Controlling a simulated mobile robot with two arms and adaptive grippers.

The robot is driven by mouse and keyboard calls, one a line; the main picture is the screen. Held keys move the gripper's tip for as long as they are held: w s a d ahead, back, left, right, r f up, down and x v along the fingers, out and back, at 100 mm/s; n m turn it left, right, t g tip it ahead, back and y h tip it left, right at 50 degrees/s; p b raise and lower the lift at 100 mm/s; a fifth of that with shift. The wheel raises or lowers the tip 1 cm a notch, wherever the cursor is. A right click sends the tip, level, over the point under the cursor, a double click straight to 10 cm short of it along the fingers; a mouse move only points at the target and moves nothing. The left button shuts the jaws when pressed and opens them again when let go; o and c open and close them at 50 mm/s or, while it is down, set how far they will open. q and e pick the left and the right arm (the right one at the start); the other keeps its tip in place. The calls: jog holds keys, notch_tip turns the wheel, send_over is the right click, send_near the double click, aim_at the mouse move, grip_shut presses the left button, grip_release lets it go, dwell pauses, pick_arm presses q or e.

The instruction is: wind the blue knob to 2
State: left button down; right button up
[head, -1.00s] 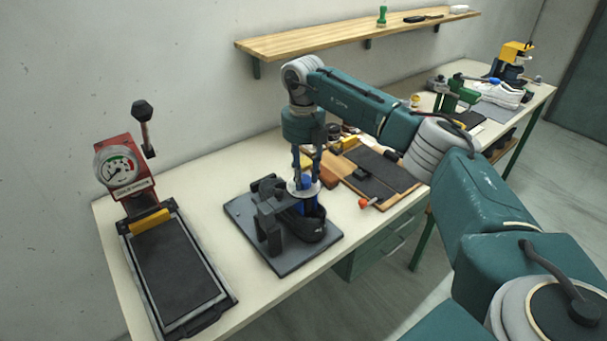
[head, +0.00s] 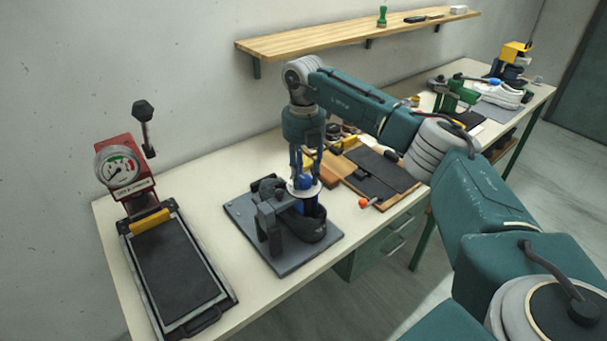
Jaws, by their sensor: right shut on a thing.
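The blue knob (head: 305,182) sits above a white dial disc (head: 303,192) on a dark clamp fixture (head: 269,218) with a grey base plate. My right gripper (head: 305,176) comes down from above and is shut on the blue knob. Its fingers cover part of the knob, and the dial's markings are too small to read. A black shoe-like part (head: 304,228) lies under the dial on the fixture. My left gripper is not in view.
A red press with a round gauge (head: 118,167) and a black pad (head: 176,262) stands at the left. A tool tray (head: 410,188) lies to the right of the fixture. A wooden shelf (head: 330,38) runs along the wall. Bare table shows between press and fixture.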

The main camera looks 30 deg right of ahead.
aim_at(305, 177)
jog(key=o, duration=0.9)
jog(key=shift+w+d+r, duration=0.2)
jog(key=shift+r, duration=0.1)
jog(key=shift+c, duration=0.2)
jog(key=o, duration=0.3)
jog(key=shift+f, duration=0.25)
jog(key=shift+r, duration=0.2)
notch_tip(305, 177, up, 12)
jog(key=shift+f, duration=0.2)
jog(key=shift+d, duration=0.1)
